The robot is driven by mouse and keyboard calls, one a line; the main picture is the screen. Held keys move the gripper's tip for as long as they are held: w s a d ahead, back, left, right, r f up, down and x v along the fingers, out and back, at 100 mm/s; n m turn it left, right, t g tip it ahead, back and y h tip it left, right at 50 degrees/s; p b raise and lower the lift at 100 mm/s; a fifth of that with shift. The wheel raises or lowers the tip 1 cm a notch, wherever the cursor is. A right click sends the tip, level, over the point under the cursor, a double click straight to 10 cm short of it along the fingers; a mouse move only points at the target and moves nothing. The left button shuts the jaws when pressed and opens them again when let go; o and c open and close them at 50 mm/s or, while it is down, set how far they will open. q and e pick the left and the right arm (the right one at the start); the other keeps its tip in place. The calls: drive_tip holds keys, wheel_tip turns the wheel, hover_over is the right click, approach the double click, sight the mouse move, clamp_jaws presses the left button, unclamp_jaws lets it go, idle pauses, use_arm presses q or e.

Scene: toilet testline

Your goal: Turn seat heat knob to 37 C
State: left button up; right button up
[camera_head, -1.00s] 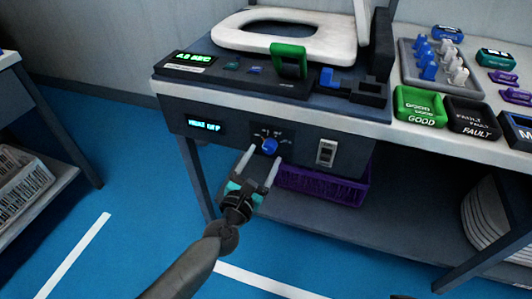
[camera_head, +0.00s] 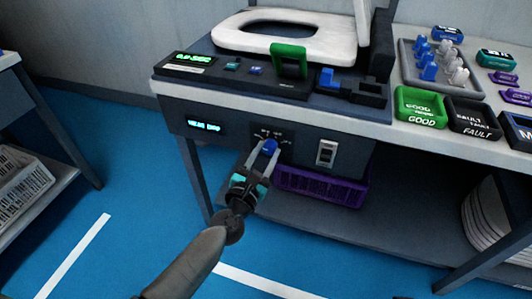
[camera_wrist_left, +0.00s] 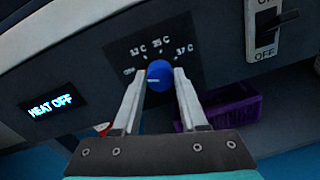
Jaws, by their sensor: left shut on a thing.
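The blue seat heat knob (camera_head: 269,147) sits on the dark front panel below the bench top. In the left wrist view the knob (camera_wrist_left: 159,75) has a pale pointer line aimed left, toward the off mark, with 32 C, 35 C and 37 C marks arcing to the right. My left gripper (camera_head: 262,158) has a finger on each side of the knob and is shut on it; the fingers also show in the wrist view (camera_wrist_left: 157,88). The small display (camera_wrist_left: 50,105) reads HEAT OFF. My right gripper is not in view.
A rocker switch (camera_head: 326,153) with ON and OFF labels is right of the knob. A purple crate (camera_head: 322,187) stands below the panel.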

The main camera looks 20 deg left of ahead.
use_arm(q)
clamp_jaws()
